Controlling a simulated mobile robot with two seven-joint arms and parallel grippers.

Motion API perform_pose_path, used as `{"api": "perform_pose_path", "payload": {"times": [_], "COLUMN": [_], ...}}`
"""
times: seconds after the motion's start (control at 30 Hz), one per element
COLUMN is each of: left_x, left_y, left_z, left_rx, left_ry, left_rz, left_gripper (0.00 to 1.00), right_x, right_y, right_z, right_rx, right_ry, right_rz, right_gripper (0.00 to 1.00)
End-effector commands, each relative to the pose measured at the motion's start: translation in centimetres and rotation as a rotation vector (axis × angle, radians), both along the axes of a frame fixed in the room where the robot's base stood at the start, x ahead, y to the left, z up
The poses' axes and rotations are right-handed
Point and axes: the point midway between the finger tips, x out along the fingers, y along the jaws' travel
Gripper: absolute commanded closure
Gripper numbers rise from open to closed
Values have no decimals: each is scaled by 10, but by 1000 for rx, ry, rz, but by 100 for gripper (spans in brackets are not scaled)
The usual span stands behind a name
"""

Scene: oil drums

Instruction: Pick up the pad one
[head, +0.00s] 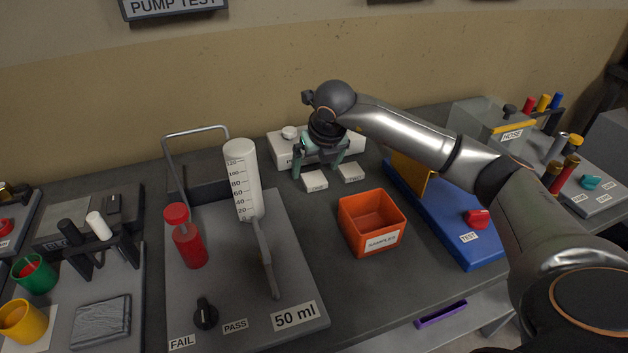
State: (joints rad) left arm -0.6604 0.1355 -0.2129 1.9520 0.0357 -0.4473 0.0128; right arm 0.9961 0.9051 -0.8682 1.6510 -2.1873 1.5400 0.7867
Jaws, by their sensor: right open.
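Two small white pads lie side by side on the dark bench, in front of a white box. Each has a small label on its front edge; the left label seems to read ONE, though it is tiny, so I take the left one as pad one (314,180). The other pad (351,172) is just to its right. My right gripper (318,168) points down above and just behind the pads, with its teal fingers apart and nothing seen between them. I cannot tell whether it touches a pad. My left gripper is out of view.
The white box (357,147) is close behind the gripper. An orange samples bin (370,222) stands in front of the pads. A grey stand with a measuring cylinder (243,180) is at left, and a blue test board (445,220) at right, below my right arm.

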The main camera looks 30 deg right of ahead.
Motion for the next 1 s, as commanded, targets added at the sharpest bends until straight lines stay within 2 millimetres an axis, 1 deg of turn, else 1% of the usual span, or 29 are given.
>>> {"api": "perform_pose_path", "payload": {"times": [0.03,0.1,0.23,0.33,0.57,1.0], "left_x": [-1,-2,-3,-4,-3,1], "left_y": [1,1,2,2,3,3], "left_z": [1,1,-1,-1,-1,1], "left_rx": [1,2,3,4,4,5], "left_ry": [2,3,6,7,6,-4], "left_rz": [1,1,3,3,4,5], "left_gripper": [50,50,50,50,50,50], "right_x": [0,2,9,11,12,12], "right_y": [-2,-4,-5,-6,-6,-6], "right_z": [-9,-20,-35,-41,-41,-41], "right_rx": [-2,-1,1,-1,-1,0], "right_ry": [6,5,3,1,1,1], "right_rz": [-1,-1,-1,0,1,0], "right_gripper": [0,0,0,0,1,51]}}
